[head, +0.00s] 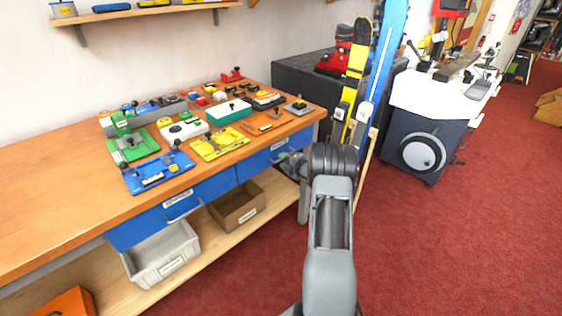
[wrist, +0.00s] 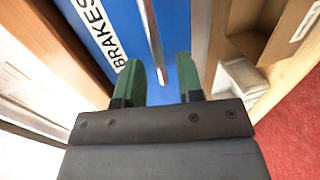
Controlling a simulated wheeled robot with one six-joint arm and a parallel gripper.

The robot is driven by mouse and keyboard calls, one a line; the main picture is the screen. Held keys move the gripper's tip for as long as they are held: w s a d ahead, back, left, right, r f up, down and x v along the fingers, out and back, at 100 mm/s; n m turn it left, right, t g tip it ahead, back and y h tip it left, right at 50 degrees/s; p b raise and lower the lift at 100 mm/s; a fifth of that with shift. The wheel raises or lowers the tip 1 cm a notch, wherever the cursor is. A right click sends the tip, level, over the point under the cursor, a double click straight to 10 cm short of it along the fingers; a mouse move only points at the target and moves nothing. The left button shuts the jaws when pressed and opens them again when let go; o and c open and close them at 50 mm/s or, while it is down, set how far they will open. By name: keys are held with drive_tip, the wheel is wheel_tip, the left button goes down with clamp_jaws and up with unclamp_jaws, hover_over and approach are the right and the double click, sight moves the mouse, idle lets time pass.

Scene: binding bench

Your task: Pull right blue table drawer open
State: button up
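The right blue drawer (head: 258,161) sits under the wooden table top, and its front looks flush with the table edge. In the wrist view its blue front (wrist: 105,30) carries a white label reading "BRAKES". Its silver bar handle (wrist: 152,40) runs down between my two green fingers. My gripper (wrist: 162,75) is open, with a finger on either side of the handle's end and gaps showing on both sides. In the head view my gripper (head: 290,160) is at the right drawer's front, partly hidden by my arm.
The left blue drawer (head: 170,211) is beside it and looks shut. Below, a grey bin (head: 162,262) and a cardboard box (head: 237,210) stand on the lower shelf (head: 110,285). Skis (head: 385,60) lean near my arm on the right. Red floor is clear at the right.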

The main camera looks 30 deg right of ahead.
drive_tip(key=shift+x, duration=1.1)
clamp_jaws()
